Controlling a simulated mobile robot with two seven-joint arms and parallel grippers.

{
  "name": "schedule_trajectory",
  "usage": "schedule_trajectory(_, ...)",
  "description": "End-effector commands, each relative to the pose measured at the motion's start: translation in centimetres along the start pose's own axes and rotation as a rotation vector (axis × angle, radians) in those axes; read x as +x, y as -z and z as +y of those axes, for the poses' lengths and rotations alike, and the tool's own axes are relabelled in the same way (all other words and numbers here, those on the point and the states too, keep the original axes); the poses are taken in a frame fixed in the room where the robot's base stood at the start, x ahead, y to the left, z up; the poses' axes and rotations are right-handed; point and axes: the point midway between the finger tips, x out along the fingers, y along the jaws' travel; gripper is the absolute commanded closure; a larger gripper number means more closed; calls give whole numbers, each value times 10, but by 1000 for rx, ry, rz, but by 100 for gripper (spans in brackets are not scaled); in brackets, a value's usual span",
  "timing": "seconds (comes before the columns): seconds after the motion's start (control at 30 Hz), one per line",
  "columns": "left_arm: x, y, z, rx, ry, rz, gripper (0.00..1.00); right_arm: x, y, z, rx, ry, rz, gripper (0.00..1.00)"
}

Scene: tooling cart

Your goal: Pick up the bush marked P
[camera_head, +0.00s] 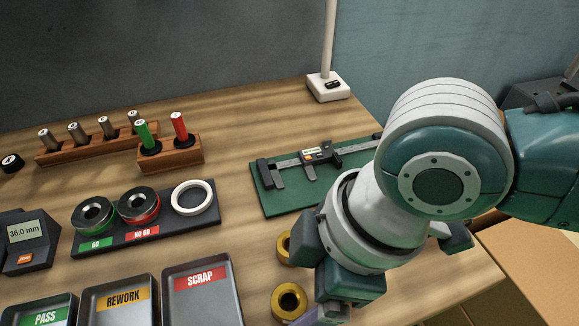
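Two brass bushes show near the bottom middle of the head view. One bush (289,301) stands on the wooden table with its round bore facing up. The other bush (283,248) is farther back and partly hidden by my gripper. No letter P can be read on either. My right gripper (332,296) comes in from the right and hangs low, just right of both bushes. Its fingertips are cut off or hidden at the bottom edge, so its opening and any contact are unclear. My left gripper is out of view.
A green mat (268,204) with a caliper (308,157) lies behind my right gripper. Left are the ring gauge tray (180,232), a plug gauge block (185,157), and the PASS, REWORK and SCRAP bins (203,290). A white post base (328,87) stands at the back.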

Motion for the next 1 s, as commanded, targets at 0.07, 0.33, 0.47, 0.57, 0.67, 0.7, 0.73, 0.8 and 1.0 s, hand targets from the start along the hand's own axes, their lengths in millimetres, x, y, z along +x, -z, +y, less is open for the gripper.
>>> schedule_trajectory(0.07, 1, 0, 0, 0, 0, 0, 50, 15, -1, -2, 1, 2, -2, 14)
schedule_trajectory(0.33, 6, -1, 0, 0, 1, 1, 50, 37, -1, -2, 0, 0, -1, 14)
schedule_trajectory(0.47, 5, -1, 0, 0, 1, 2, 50, 37, -1, -2, 0, 0, -1, 14)
schedule_trajectory(0.57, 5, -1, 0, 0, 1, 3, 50, 37, -1, -2, 0, 0, -1, 22)
schedule_trajectory(0.67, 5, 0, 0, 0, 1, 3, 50, 36, -1, -2, 0, 0, -1, 33)
schedule_trajectory(0.7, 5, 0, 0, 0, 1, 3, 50, 36, -1, -2, 0, 0, 0, 38)
schedule_trajectory(0.73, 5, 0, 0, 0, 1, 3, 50, 36, -1, -1, 0, 0, 0, 41)
schedule_trajectory(0.8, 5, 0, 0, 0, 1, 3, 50, 36, -1, -1, 0, 0, 0, 49)
schedule_trajectory(1.0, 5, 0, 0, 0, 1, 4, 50, 36, -1, -1, 0, 0, 0, 72)
